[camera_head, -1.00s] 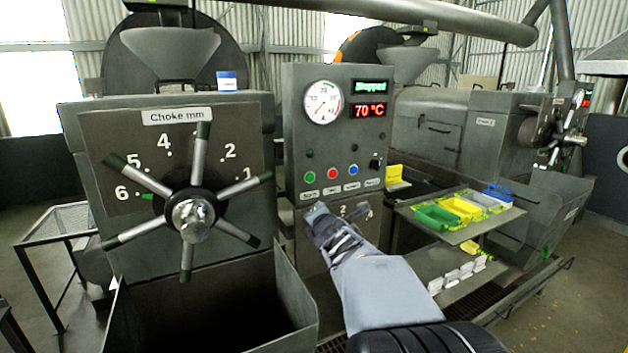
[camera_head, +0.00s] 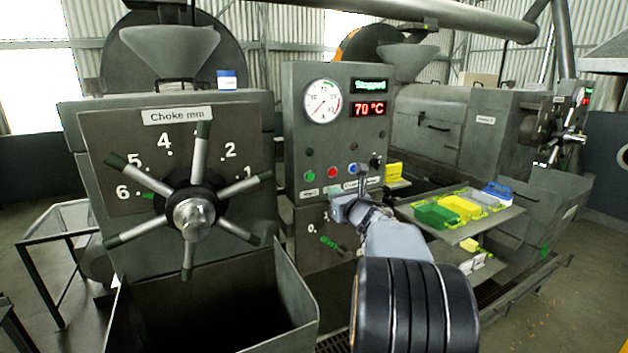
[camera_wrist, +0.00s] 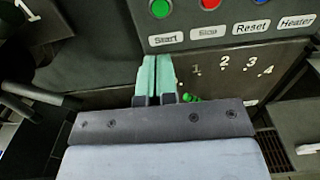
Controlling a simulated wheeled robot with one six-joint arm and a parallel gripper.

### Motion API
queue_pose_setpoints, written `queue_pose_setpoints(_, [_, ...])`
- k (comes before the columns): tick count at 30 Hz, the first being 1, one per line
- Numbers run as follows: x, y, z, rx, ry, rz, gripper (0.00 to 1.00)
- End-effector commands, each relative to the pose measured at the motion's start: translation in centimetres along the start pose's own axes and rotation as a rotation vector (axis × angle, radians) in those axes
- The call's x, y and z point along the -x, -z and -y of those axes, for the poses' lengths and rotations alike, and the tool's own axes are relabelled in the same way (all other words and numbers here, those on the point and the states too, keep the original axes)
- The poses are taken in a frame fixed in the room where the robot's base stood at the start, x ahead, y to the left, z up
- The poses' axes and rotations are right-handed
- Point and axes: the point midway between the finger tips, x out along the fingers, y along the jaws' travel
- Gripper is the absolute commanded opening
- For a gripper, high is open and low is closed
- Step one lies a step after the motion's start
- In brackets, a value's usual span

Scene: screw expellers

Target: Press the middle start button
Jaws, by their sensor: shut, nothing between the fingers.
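The green start button (camera_head: 309,176) is on the grey control panel (camera_head: 296,130) in the head view, left of a red and a blue button. In the wrist view the green button (camera_wrist: 160,8) is at the top edge, above the "Start" label (camera_wrist: 166,39). My gripper (camera_head: 336,193) is in front of the panel's lower part, below and right of the green button in the head view. Its pale green fingertips (camera_wrist: 156,60) are together and empty, just below the "Start" label in the wrist view. I see no contact with the button.
The panel displays (camera_head: 369,86) read "Stopped" and 70 °C. A black knob (camera_head: 375,162) is at the panel's right. A spoked choke wheel (camera_head: 193,218) stands at the left. A shelf (camera_head: 462,235) with coloured trays is at the right. Another machine (camera_head: 483,140) stands behind it.

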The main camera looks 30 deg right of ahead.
Motion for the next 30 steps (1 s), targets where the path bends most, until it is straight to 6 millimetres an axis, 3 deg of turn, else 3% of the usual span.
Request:
queue_pose_setpoints(18, [-10.5, -0.4, -0.1, -0.002, -0.002, -0.001, 0.00])
queue_pose_setpoints(24, [-12.6, -0.2, -0.1, -0.002, -0.001, -0.002, 0.00])
queue_pose_setpoints(30, [-13.4, 0.0, -0.1, -0.001, 0.000, -0.001, 0.00])
